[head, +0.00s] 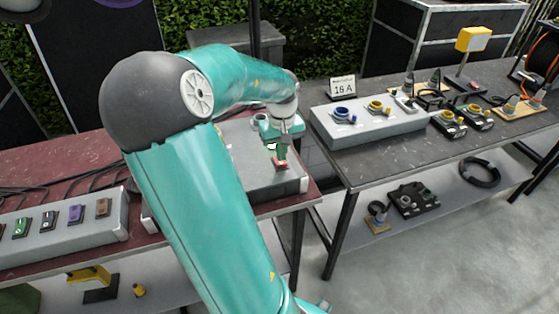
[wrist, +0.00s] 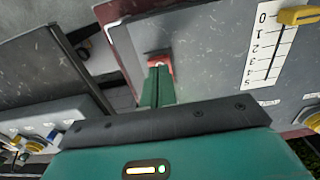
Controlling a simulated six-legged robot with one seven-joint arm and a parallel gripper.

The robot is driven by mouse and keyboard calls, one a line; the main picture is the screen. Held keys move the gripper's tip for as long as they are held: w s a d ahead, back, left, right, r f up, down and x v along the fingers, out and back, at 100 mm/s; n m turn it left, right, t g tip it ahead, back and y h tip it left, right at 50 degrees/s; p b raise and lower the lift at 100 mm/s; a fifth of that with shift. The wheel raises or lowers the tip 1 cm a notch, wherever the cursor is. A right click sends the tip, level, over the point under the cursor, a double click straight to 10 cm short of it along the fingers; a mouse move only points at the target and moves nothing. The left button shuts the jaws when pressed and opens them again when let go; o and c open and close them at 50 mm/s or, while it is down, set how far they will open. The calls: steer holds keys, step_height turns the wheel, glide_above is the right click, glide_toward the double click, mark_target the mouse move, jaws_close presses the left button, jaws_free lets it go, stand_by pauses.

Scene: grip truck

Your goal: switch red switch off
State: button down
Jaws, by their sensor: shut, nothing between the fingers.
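The red switch (head: 280,164) sits near the right end of the grey box (head: 243,160) on the left table. It also shows in the wrist view as a red piece (wrist: 160,60) just beyond my fingertips. My gripper (head: 279,152) is shut and empty, with its tips right at the red switch. In the wrist view the green fingers (wrist: 158,72) are together and cover part of the switch. I cannot tell whether they touch it, nor which way the switch is set.
In the wrist view a yellow slider (wrist: 298,16) stands by a numbered scale (wrist: 270,45) on the same box. A grey panel with coloured switches (head: 60,228) lies at the left. A grey box with blue and yellow sockets (head: 368,122) stands on the right table, across a gap.

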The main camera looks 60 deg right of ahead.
steer(key=shift+f, duration=0.75)
stand_by(0.4)
steer(key=shift+r, duration=3.5)
